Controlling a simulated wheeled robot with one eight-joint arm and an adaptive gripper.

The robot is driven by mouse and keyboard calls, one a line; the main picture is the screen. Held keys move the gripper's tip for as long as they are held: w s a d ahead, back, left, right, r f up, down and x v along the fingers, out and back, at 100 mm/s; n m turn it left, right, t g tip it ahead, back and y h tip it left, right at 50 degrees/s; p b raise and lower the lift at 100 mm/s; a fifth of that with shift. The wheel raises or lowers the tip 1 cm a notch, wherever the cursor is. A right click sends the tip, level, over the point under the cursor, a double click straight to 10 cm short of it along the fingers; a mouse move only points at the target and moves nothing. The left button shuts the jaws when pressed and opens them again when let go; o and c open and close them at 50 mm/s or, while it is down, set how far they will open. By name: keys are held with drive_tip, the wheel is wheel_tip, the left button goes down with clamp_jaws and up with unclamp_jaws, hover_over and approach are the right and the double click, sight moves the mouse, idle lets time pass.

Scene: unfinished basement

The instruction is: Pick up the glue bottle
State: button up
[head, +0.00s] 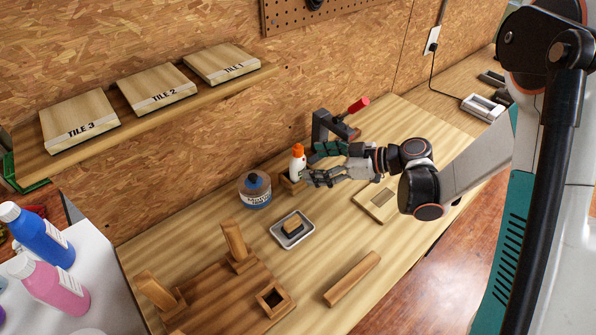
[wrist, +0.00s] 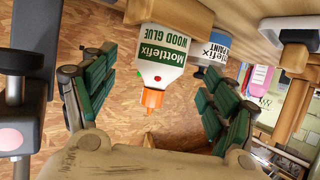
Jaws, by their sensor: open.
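The glue bottle (head: 298,164) is white with an orange cap and stands upright at the back of the workbench, by a small wooden block (head: 291,186). In the wrist view the glue bottle (wrist: 163,62) appears upside down, its green "Mottlefix Wood Glue" label facing the camera. My gripper (head: 318,164) is open just right of the bottle in the head view. In the wrist view the green-padded fingers of my gripper (wrist: 155,88) lie on either side of the bottle, with clear gaps. I cannot tell how far between the fingertips it sits.
A blue-labelled jar (head: 254,192) stands left of the bottle. A metal tray (head: 293,230) with a brush-like block lies in front. A clamp with a red handle (head: 358,105) stands behind my gripper. A wooden rack (head: 217,290) and a loose wooden bar (head: 352,278) occupy the front.

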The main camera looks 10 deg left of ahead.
drive_tip(key=b+x, duration=0.1)
drive_tip(key=x, duration=0.3)
drive_tip(key=shift+a+f, duration=0.25)
drive_tip(key=c, duration=1.2)
drive_tip(key=shift+o, duration=0.2)
drive_tip(key=shift+r, duration=0.15)
wheel_tip(320, 180, up, 20)
drive_tip(key=p, duration=0.6)
wheel_tip(320, 180, up, 6)
drive_tip(key=p, duration=0.4)
hover_over(303, 164)
drive_tip(key=w, duration=0.1)
